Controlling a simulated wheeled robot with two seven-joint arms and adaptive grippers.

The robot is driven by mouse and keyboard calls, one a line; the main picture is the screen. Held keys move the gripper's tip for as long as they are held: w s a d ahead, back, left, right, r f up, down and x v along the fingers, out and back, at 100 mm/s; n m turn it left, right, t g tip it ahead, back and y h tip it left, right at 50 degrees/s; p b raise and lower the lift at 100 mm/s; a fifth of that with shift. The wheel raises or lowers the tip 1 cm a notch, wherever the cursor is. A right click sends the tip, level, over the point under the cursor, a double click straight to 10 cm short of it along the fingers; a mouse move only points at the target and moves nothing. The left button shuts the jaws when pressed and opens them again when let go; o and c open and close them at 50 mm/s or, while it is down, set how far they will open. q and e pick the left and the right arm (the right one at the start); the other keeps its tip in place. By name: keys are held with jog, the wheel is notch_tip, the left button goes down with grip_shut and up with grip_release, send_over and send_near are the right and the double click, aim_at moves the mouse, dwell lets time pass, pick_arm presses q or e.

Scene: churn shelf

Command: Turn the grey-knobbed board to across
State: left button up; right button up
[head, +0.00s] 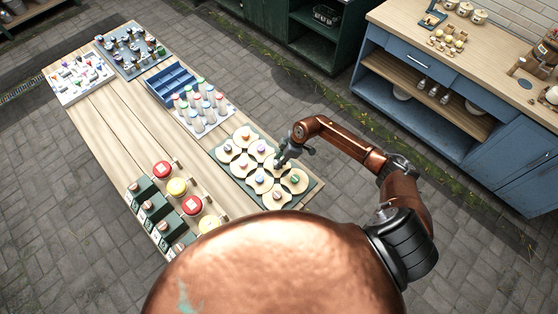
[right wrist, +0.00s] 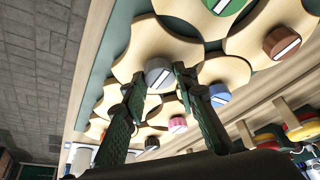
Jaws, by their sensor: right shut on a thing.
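The grey knob (right wrist: 158,73) sits on a cream wavy-edged board (right wrist: 150,42) and bears a white line, seen slanting in the right wrist view. My right gripper (right wrist: 160,80) has its two dark fingers on either side of this knob, shut on it. In the head view my right gripper (head: 279,163) reaches down onto the right side of the green panel (head: 233,178) with the cream boards. There the gripper largely hides the grey knob. My left gripper is not in view.
Neighbouring boards carry a brown knob (right wrist: 282,42), a blue knob (right wrist: 219,95) and a pink knob (right wrist: 177,124), close around the fingers. On the same table (head: 150,125) stand capped bottles (head: 203,105), a blue tray (head: 172,84) and dark boxes with red and yellow discs (head: 177,187).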

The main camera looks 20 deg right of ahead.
jog(key=c, duration=0.3)
jog(key=shift+n, duration=0.3)
jog(key=n+b, duration=0.1)
jog(key=n+g+b, duration=0.1)
jog(key=n, duration=0.1)
jog(key=n+g+b, duration=0.1)
jog(key=shift+w+d, duration=0.1)
jog(key=shift+w, duration=0.15)
jog(key=n+g+b, duration=0.1)
jog(key=n+b, duration=0.1)
jog(key=n, duration=0.2)
jog(key=shift+w+f+b, duration=0.1)
jog(key=shift+b, duration=0.2)
jog(key=n+g+b, duration=0.1)
jog(key=n+b, duration=0.2)
jog(key=n, duration=0.1)
jog(key=shift+w+n+g+h+b, duration=0.1)
jog(key=shift+n+g+h+b, duration=0.2)
jog(key=shift+g+b, duration=0.1)
jog(key=n+b, duration=0.1)
jog(key=n, duration=0.1)
jog(key=n+g+h+b, duration=0.1)
jog(key=n+b, duration=0.1)
jog(key=shift+a+n, duration=0.2)
jog(key=shift+n, duration=0.1)
jog(key=shift+r+h+b, duration=0.2)
jog(key=shift+h+b, duration=0.1)
